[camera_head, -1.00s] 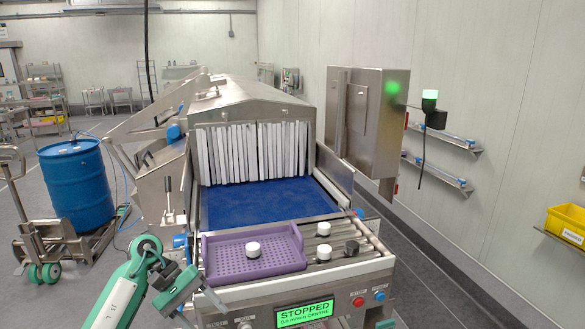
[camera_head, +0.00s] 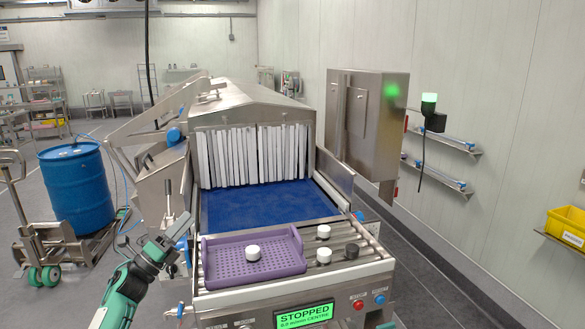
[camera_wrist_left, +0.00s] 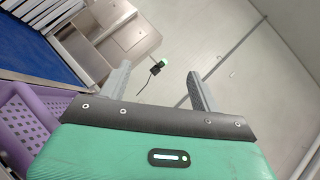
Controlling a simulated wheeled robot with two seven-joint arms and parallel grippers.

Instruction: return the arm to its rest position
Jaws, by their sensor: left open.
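My left gripper (camera_head: 180,238) is raised at the left of the conveyor's front end, beside the purple tray and apart from it. In the left wrist view its two fingers (camera_wrist_left: 157,72) are spread, with nothing between them. The purple tray (camera_head: 221,284) lies on the rollers with one white puck (camera_head: 252,252) in it. It also shows at the left edge of the wrist view (camera_wrist_left: 18,125).
The tunnel (camera_head: 250,105) has strip curtains over a blue belt (camera_head: 265,203). A blue drum (camera_head: 75,190) stands at left. The display reads STOPPED.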

